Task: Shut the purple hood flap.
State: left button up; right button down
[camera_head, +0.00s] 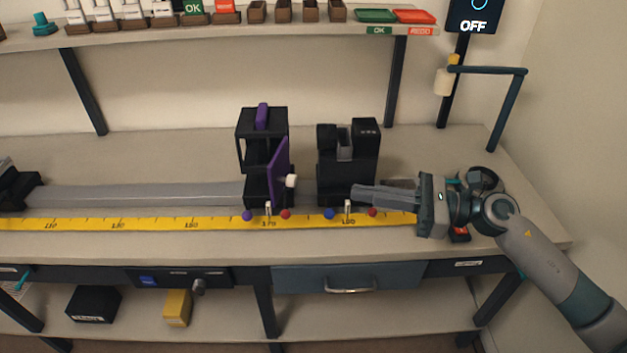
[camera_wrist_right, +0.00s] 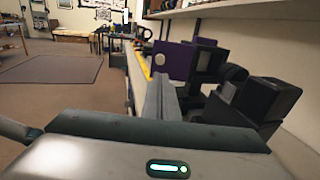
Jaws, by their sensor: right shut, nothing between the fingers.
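The purple hood flap (camera_head: 279,168) stands swung open on the right side of a black frame-like housing (camera_head: 247,126) on the bench. It has a white knob (camera_head: 291,181) on its right face. In the right wrist view the purple flap (camera_wrist_right: 172,60) shows ahead, with its pale round knob (camera_wrist_right: 160,59). My right gripper (camera_head: 355,193) is shut and empty. Its fingers point left, in front of the second black unit, with the tips to the right of the knob and apart from it in the head view. My left gripper does not show in the head view.
A second black unit (camera_head: 348,160) stands right of the housing, close behind my right fingers. A yellow ruler (camera_head: 130,223) runs along the front edge, with small blue and red balls near it. A grey rail (camera_head: 140,195) extends left. A shelf (camera_head: 200,36) with bins hangs behind.

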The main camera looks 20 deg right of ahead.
aim_at(295, 182)
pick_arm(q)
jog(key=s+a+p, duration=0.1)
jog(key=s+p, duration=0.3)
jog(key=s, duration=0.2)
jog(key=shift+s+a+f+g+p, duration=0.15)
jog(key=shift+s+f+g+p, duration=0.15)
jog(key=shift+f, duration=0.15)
pick_arm(e)
jog(key=x, duration=1.1)
jog(key=shift+s, duration=0.1)
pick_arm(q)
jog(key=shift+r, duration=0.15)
pick_arm(e)
jog(key=shift+a, duration=0.1)
